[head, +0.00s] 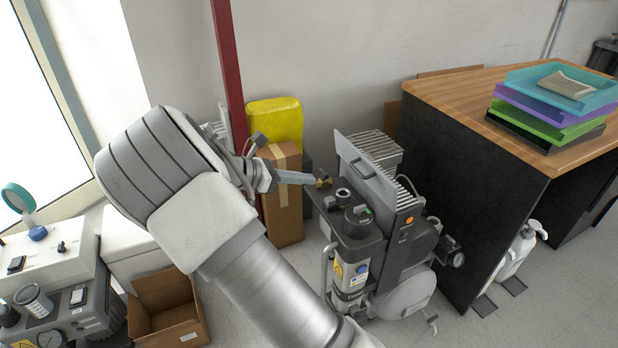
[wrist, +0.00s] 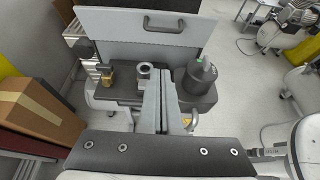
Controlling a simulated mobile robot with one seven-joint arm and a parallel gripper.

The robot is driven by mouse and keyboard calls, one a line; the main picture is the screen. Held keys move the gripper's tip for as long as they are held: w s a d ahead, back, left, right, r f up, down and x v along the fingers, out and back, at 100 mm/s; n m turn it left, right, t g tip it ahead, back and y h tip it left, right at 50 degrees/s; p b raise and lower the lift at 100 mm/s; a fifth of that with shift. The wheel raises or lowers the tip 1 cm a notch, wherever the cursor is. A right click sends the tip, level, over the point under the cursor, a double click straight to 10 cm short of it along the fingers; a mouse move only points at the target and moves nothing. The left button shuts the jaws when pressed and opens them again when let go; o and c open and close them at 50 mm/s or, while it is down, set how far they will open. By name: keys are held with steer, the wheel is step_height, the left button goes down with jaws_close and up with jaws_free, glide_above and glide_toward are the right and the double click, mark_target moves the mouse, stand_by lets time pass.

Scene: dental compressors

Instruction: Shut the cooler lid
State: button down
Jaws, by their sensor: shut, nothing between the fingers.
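The cooler lid (head: 366,172) is a flat grey panel with a dark handle, standing raised on the compressor unit (head: 357,245). In the wrist view the lid (wrist: 135,48) spans the top of the picture, its handle (wrist: 162,22) near the upper edge. My gripper (head: 314,179) is left of the lid in the head view, shut and empty. In the wrist view its closed fingers (wrist: 165,82) point toward the lid's lower part. I cannot tell whether they touch anything.
A brass fitting (wrist: 107,75) and a round black-capped cylinder (wrist: 196,73) flank the fingers. Cardboard boxes (head: 283,205) and a yellow container (head: 275,122) stand behind at left. A desk (head: 470,93) with stacked trays is at right. Some floor is clear in front.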

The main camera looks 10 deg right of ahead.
mark_target(356, 170)
steer(key=w+d+f+b, duration=0.1)
steer(key=w+d+b, duration=0.1)
steer(key=d, duration=0.8)
steer(key=shift+d+f+b, duration=0.3)
steer(key=shift+f+b, duration=0.05)
steer(key=shift+b, duration=0.2)
steer(key=shift+d+r+y+p, duration=0.2)
steer(key=shift+r+y+p, duration=0.15)
steer(key=shift+p, duration=0.6)
